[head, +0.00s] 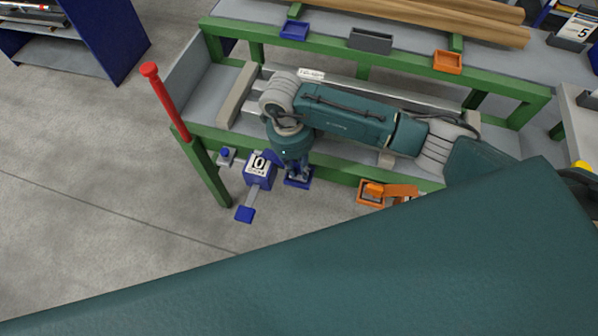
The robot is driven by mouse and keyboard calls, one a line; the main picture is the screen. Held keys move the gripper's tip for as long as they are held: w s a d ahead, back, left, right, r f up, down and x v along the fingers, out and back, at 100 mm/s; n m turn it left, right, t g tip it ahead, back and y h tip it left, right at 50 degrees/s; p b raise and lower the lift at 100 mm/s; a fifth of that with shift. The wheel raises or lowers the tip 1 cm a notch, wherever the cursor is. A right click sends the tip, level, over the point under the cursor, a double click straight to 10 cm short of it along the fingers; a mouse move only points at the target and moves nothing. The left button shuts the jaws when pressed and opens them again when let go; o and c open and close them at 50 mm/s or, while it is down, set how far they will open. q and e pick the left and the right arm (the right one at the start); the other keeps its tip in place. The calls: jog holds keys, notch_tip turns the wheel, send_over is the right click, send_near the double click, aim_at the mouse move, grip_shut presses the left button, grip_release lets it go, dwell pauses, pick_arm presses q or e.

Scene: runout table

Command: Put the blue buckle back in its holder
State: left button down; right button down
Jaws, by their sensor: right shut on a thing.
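My right gripper (298,176) points down at the front side of the green-framed runout table (215,136). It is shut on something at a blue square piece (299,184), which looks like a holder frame. The blue buckle cannot be told apart clearly there; the fingers and wrist cover most of it. My left gripper is not in view.
An orange frame with an orange piece (373,191) is at the table's front, right of the gripper. Blue (294,30), grey (370,40) and orange (447,62) trays line the back rail. A red post (165,101) stands at the left corner.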

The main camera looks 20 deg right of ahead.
jog(key=shift+f, duration=0.6)
jog(key=shift+r, duration=0.15)
jog(key=shift+f, duration=0.2)
jog(key=c, duration=1.9)
grip_release()
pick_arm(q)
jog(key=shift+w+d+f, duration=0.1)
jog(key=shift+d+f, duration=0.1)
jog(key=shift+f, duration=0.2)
pick_arm(e)
jog(key=shift+o, duration=0.2)
